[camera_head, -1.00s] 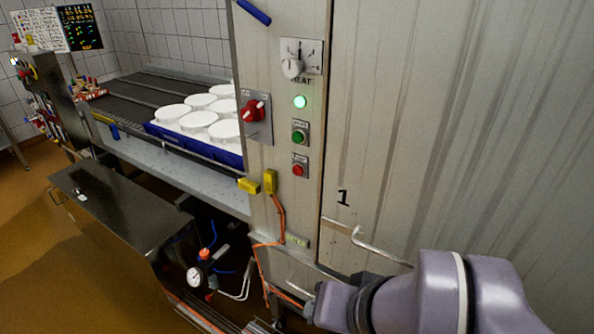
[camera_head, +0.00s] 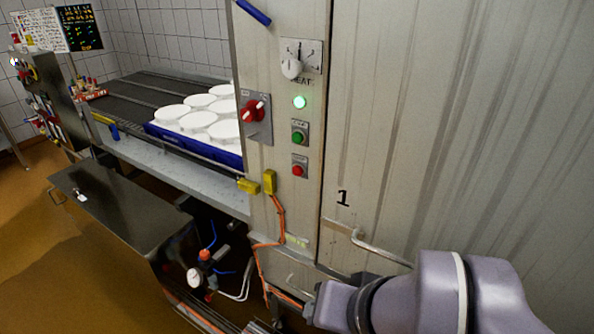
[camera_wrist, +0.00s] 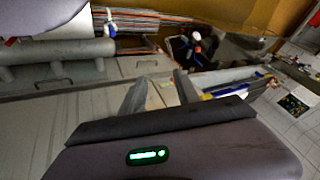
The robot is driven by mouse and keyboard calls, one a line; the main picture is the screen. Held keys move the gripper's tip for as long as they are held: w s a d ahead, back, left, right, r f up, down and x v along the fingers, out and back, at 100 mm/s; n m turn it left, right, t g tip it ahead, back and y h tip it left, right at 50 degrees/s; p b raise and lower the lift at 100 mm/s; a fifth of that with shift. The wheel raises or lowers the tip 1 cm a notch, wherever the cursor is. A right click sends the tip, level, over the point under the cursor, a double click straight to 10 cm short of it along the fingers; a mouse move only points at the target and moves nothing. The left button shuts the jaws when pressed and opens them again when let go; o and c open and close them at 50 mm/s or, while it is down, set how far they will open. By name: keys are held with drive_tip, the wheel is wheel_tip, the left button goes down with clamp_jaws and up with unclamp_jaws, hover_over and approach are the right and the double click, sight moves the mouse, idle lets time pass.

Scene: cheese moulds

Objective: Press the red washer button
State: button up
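The red button (camera_head: 298,170) sits on a small grey plate, lowest in the column of controls on the metal cabinet's narrow front panel. A green button (camera_head: 298,137) is just above it, and a lit green lamp (camera_head: 300,102) is above that. My arm shows at the lower right of the head view, below and to the right of the red button and well apart from it. My gripper's fingertips cannot be made out there. In the wrist view my gripper (camera_wrist: 160,94) has its two fingers apart with nothing between them. I cannot pick out the red button in the wrist view.
A bent metal handle (camera_head: 380,249) is on the door marked 1. White moulds (camera_head: 198,121) stand in a blue crate (camera_head: 190,145).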

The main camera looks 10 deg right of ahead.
clamp_jaws()
idle(1.8)
